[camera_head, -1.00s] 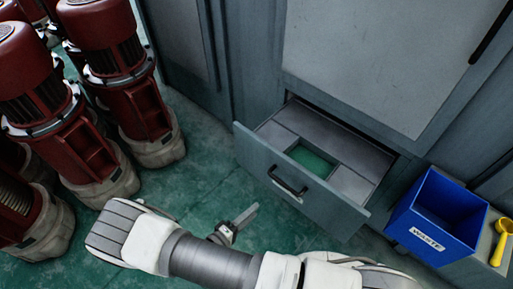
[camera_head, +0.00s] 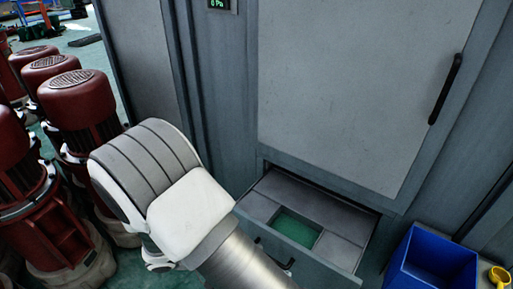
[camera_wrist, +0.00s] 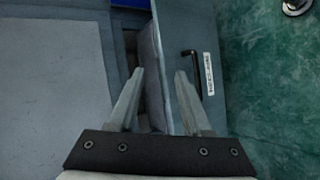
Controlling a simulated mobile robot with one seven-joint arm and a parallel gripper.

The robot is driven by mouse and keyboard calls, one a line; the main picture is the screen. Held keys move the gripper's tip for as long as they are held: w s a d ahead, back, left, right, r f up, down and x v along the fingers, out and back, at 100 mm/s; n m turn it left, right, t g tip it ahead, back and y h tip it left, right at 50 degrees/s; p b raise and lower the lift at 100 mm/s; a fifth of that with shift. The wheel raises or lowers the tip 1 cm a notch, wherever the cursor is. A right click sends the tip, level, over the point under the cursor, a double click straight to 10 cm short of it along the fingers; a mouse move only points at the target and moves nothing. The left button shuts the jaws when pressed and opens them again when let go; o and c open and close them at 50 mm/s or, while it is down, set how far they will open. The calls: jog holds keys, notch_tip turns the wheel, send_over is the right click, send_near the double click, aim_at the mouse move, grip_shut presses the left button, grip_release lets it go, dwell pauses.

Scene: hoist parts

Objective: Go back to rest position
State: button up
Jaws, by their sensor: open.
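I cannot tell the exact distance, but no contact shows. In the head view, my arm rises large at the lower middle and hides part of the drawer front (camera_head: 318,270). The gripper itself is out of sight in that view.
The drawer hangs open below a grey cabinet (camera_head: 350,90). A blue bin (camera_head: 432,262) and a yellow object (camera_head: 498,275) stand at the lower right. Several red motors (camera_head: 82,105) crowd the left. Green floor (camera_wrist: 270,80) lies beside the drawer in the wrist view.

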jog(key=s+d+r+m+g+y, duration=0.1)
jog(key=d+r+m+g+y, duration=0.15)
jog(key=d+r, duration=0.45)
jog(key=d+r+m+g+y, duration=0.1)
jog(key=d+r+y, duration=0.25)
jog(key=r, duration=0.65)
jog(key=s+d+r+m+t+y, duration=0.1)
jog(key=s+d+r+t+y, duration=0.1)
jog(key=s+d+r, duration=0.3)
jog(key=s+d+r+m+t+y, duration=0.1)
jog(key=s+r+t+y, duration=0.2)
jog(key=r, duration=0.4)
notch_tip(320, 180, up, 17)
jog(key=p, duration=1.6)
jog(key=shift+s+a+p, duration=0.15)
jog(key=shift+s+p, duration=0.15)
jog(key=shift+s, duration=0.05)
jog(key=shift+d, duration=0.25)
